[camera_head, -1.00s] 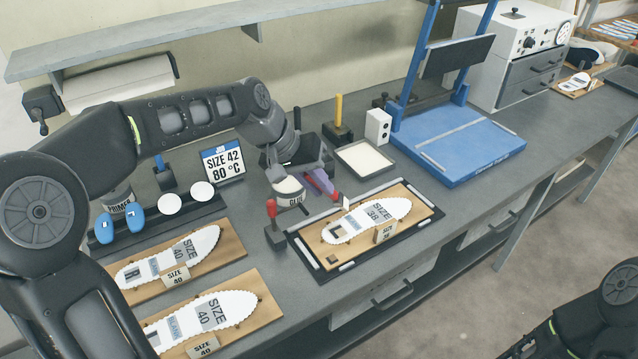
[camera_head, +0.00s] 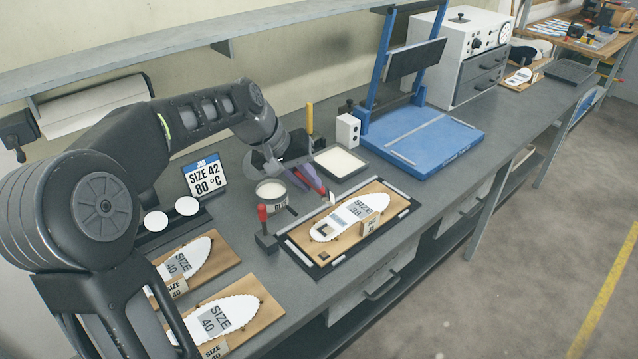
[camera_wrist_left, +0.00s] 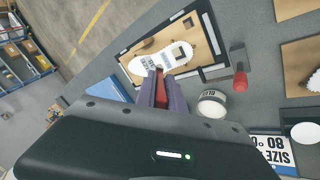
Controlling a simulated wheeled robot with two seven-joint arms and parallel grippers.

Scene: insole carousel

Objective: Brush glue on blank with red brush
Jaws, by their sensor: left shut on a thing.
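The white blank (camera_head: 368,207), marked SIZE 38, lies on a wooden board (camera_head: 315,246) in a black tray; it also shows in the wrist view (camera_wrist_left: 143,64). My left gripper (camera_head: 314,181) has purple fingers, shut on a red thing (camera_wrist_left: 160,92) that appears to be the red brush. It is held behind the blank's board, just right of the white glue pot (camera_head: 271,190). The pot also shows in the wrist view (camera_wrist_left: 212,104). The brush tip points toward the blank; I cannot tell if it touches. My right gripper is out of view.
A red-handled tool (camera_head: 262,214) stands in a dark block left of the tray. Size 40 blanks (camera_head: 222,318) lie on boards at the front left. A shallow pan (camera_head: 340,162), a white box (camera_head: 347,130) and a blue press (camera_head: 420,140) stand behind.

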